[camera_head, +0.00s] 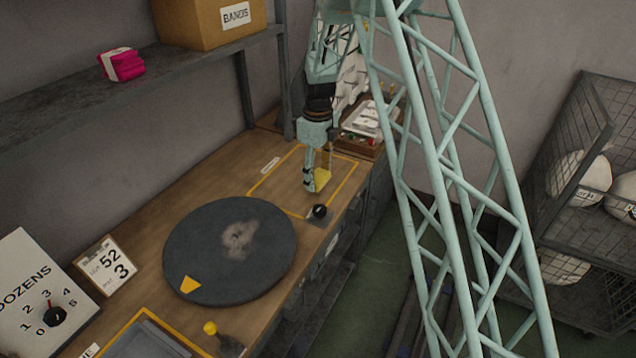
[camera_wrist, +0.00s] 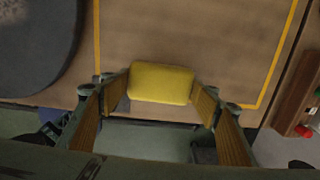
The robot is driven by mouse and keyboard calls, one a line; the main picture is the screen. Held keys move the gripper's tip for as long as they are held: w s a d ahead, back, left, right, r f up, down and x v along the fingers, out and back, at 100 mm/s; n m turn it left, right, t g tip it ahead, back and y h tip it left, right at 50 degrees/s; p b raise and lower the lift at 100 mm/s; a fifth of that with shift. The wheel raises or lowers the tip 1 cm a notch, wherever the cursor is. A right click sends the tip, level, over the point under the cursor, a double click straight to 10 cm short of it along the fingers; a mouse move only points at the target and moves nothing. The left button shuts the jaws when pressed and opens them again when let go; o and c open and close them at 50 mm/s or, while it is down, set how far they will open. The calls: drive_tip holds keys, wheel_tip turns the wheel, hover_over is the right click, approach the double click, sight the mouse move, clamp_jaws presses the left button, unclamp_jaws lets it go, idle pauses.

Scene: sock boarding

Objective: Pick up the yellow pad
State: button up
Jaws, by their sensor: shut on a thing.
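The yellow pad (camera_wrist: 160,83) sits between the fingers of my gripper (camera_wrist: 160,95) in the wrist view, with a finger against each end. In the head view my gripper (camera_head: 317,183) points down over the yellow-outlined area of the wooden bench. My gripper is shut on the pad. I cannot tell whether the pad touches the bench or hangs just above it.
A dark round turntable (camera_head: 231,250) with a yellow wedge mark lies left of the gripper. A black knob (camera_head: 320,211) stands at the bench's front edge. A wooden tray (camera_head: 362,140) with items is behind. A shelf with a cardboard box (camera_head: 210,25) overhangs the back.

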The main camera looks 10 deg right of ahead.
sight(318, 176)
drive_tip(key=shift+r, duration=2.4)
drive_tip(key=shift+o, duration=0.9)
drive_tip(key=shift+c, duration=0.8)
